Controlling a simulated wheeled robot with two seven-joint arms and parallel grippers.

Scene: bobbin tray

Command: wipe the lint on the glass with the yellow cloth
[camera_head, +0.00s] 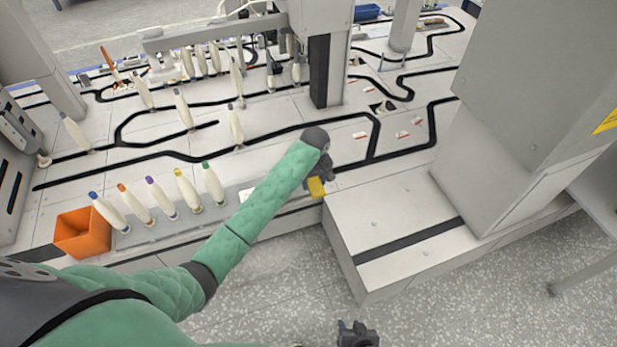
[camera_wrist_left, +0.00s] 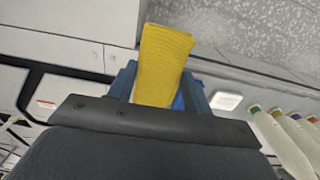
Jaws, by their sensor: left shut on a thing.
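My left gripper (camera_head: 320,178) is at the front edge of the white machine deck, shut on the yellow cloth (camera_head: 316,188). In the left wrist view the cloth (camera_wrist_left: 165,55) stands out between the blue fingers (camera_wrist_left: 160,88). A small whitish square plate (camera_head: 245,194) lies on the deck left of the gripper, partly behind my left arm. It also shows in the left wrist view (camera_wrist_left: 226,100), right of the fingers and apart from the cloth. I cannot tell whether it is the glass; no lint can be made out. My right gripper (camera_head: 357,334) is low at the bottom edge, its jaws unclear.
Several bobbins with coloured tips (camera_head: 160,200) stand in a row near the front left, beside an orange bin (camera_head: 82,235). A dark upright post (camera_head: 325,70) rises behind the left gripper. A large grey cabinet (camera_head: 530,110) stands at the right on a lower white block.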

